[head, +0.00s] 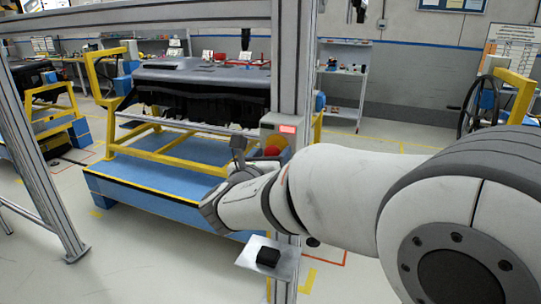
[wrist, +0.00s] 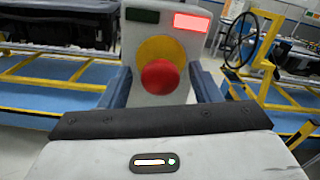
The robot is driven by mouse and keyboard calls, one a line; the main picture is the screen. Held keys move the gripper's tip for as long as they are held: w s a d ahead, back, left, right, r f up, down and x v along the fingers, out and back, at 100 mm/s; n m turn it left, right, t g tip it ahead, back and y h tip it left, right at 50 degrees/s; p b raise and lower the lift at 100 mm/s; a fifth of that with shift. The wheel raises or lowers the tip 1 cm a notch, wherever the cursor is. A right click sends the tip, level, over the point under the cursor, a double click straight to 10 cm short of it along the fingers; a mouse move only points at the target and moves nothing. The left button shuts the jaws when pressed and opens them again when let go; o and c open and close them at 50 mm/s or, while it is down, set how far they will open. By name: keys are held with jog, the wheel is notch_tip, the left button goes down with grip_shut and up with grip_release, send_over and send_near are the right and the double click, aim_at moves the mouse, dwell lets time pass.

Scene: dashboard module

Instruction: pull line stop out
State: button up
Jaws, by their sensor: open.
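The line stop is a red mushroom button (wrist: 160,78) on a yellow disc, on a pale control box (wrist: 140,45). In the wrist view it sits between the two fingers of my gripper (wrist: 160,90), which is open around it. Whether the fingers touch the button cannot be told. A red lamp (wrist: 191,22) is lit at the box's upper right, and a dark green one (wrist: 142,15) is unlit at its upper left. In the head view the box (head: 268,126) is on a grey post, and the red button (head: 272,151) is partly hidden behind my gripper (head: 250,148).
The grey post (head: 292,60) rises beside my arm. A small shelf (head: 284,262) with a black object (head: 268,257) juts out below my gripper. A yellow and blue cart (head: 150,190) carrying a dashboard (head: 200,80) stands behind the post.

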jog(key=b+v, duration=0.1)
jog(key=v, duration=0.7)
jog(key=s+d+f+m+g+h, duration=0.1)
jog(key=s+d+f+m+g, duration=0.1)
jog(key=d+f+m+g, duration=0.3)
jog(key=s+d+m+g+h, duration=0.1)
jog(key=d+m, duration=0.2)
jog(key=d, duration=0.3)
jog(key=s+d+f+m+g, duration=0.2)
jog(key=d+f+m+g, duration=0.15)
jog(key=d, duration=0.25)
jog(key=s+d+f+m+g+y, duration=0.1)
jog(key=s+f+m+y, duration=0.3)
jog(key=m, duration=0.7)
jog(key=s+d+f+m+g+y, duration=0.1)
jog(key=s+f+m+g+y, duration=0.2)
jog(key=s+m, duration=0.5)
jog(key=f+m+y, duration=0.1)
jog(key=m, duration=0.3)
jog(key=shift+s+d+g, duration=0.2)
jog(key=shift+s+g, duration=0.15)
jog(key=shift+s, duration=0.05)
jog(key=shift+c, duration=0.3)
